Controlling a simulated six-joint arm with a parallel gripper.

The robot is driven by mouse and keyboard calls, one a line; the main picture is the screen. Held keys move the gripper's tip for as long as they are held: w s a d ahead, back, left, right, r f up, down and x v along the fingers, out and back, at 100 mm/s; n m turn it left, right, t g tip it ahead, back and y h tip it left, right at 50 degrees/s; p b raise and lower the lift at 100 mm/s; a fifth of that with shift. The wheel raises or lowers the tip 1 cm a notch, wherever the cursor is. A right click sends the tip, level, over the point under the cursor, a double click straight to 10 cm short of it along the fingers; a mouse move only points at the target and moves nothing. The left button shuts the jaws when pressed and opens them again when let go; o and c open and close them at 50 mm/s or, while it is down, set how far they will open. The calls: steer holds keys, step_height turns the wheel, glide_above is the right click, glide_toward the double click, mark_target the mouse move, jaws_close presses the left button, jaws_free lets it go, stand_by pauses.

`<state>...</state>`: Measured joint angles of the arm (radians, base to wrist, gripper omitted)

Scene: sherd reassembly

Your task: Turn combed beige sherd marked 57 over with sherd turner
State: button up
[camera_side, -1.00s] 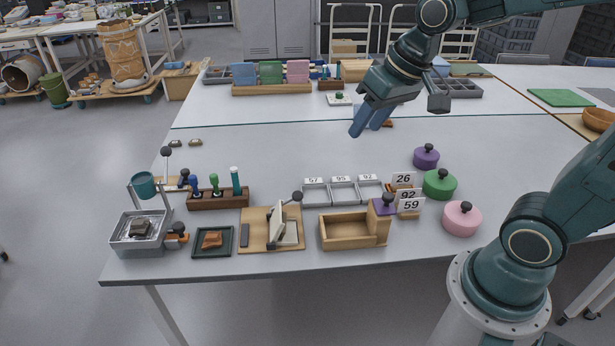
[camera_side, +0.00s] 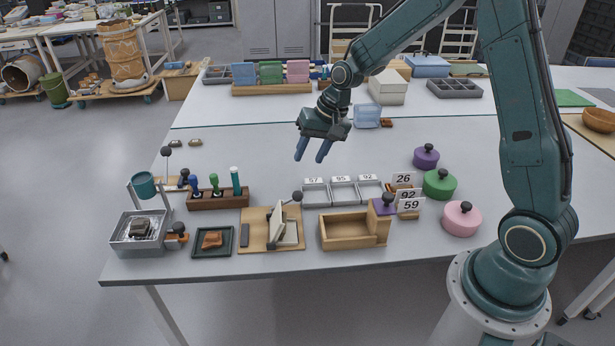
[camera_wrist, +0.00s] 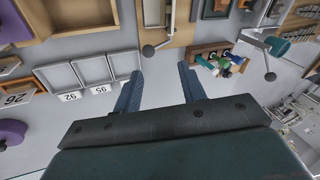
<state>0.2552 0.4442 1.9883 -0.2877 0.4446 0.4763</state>
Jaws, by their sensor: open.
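The sherd turner (camera_side: 257,240), a wooden board with pale hinged plates and a black-knobbed lever, stands at the front of the table. An orange-brown sherd (camera_side: 212,240) lies in a dark green tray left of it. A darker sherd (camera_side: 140,227) lies in the grey basin. I cannot read 57 on either sherd, nor make out combing. My gripper (camera_side: 310,158) is open and empty, above the table behind the turner and the three-part tray. In the wrist view my gripper (camera_wrist: 160,72) has nothing between its fingers; part of the turner (camera_wrist: 178,10) shows beyond.
A grey three-part tray (camera_side: 343,204) is labelled 57, 95 and 92. A wooden box (camera_side: 345,240), a tool rack (camera_side: 218,200), a grey basin (camera_side: 125,247) and purple, green (camera_side: 439,186) and pink lidded pots stand around. The table's middle left is clear.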

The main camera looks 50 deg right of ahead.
mark_target(298, 192)
steer(key=w+f, duration=0.1)
steer(key=f, duration=0.2)
steer(key=w+d+f+m, duration=0.1)
steer(key=f, duration=0.3)
steer(key=w+d+f+m+y, duration=0.1)
steer(key=f, duration=0.3)
steer(key=shift+w+d+f, duration=0.15)
steer(key=shift+w+f, duration=0.05)
steer(key=shift+w, duration=0.1)
steer(key=shift+f, duration=0.1)
steer(key=shift+x, duration=2.75)
steer(key=shift+w+a, duration=0.1)
steer(key=shift+a, duration=0.1)
steer(key=shift+w+a+r+g+h, duration=0.3)
steer(key=shift+w+a+r, duration=0.05)
steer(key=shift+r, duration=0.2)
steer(key=shift+w+a+r+g+h, duration=0.3)
steer(key=shift+w+r, duration=0.05)
steer(key=shift+r, duration=0.2)
steer(key=shift+w+a+r+g+h, duration=0.3)
steer(key=shift+w+a+r+g, duration=0.1)
steer(key=shift+w+a, duration=0.2)
steer(key=shift+w+a+r+g+h, duration=0.3)
steer(key=shift+w+a+r, duration=0.1)
steer(key=shift+w+a, duration=0.15)
steer(key=shift+s+d+r, duration=0.15)
steer(key=shift+r, duration=1.25)
steer(key=shift+s+d+r, duration=0.15)
steer(key=shift+r, duration=1.2)
